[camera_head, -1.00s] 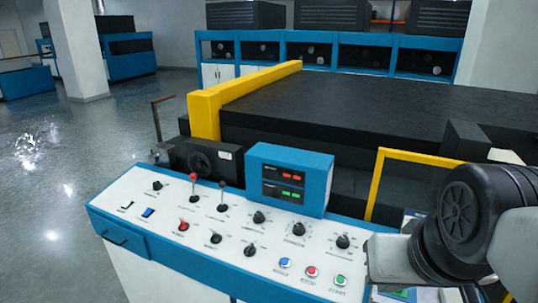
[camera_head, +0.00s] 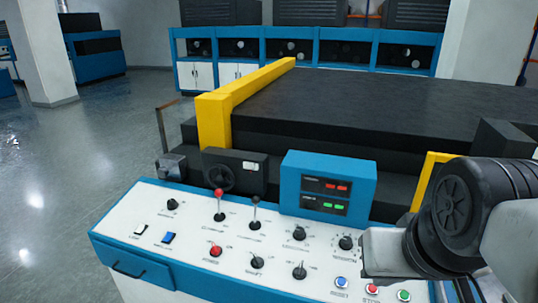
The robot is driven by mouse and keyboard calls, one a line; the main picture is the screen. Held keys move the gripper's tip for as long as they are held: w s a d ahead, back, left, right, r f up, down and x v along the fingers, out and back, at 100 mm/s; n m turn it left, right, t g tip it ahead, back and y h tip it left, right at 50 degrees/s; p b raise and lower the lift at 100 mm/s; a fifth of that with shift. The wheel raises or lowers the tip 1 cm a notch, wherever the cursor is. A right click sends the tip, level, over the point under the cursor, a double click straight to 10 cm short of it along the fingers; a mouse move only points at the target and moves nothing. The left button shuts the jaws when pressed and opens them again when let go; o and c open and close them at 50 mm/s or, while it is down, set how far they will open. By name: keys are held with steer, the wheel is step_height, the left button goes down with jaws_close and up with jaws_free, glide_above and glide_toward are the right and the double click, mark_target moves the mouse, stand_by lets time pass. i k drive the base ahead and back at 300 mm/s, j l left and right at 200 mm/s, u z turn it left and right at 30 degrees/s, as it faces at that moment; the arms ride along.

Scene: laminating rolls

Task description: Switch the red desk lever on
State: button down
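The red desk lever (camera_head: 219,204) has a red ball on a thin metal stem and stands near the back left of the white control desk (camera_head: 118,222). It looks close to upright. A similar lever with a dark knob (camera_head: 255,211) stands just to its right. My arm comes in from the right edge, and its grey end part (camera_head: 381,250) hangs over the right side of the desk, well apart from the red lever. My gripper's fingers cannot be made out, so whether they are open or shut is not visible.
Several black knobs, a red knob (camera_head: 215,251), a blue rocker switch (camera_head: 169,238) and coloured push buttons (camera_head: 341,283) cover the desk. A blue display box (camera_head: 327,187) rises behind it. A yellow rail (camera_head: 215,122) and a black machine bed lie beyond. Open floor is at left.

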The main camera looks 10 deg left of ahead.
mark_target(219, 193)
steer(key=i+j, duration=0.1)
steer(key=j, duration=0.9)
steer(key=i+j, duration=0.15)
steer(key=j, duration=0.35)
steer(key=i+j, duration=0.1)
steer(key=j, duration=0.45)
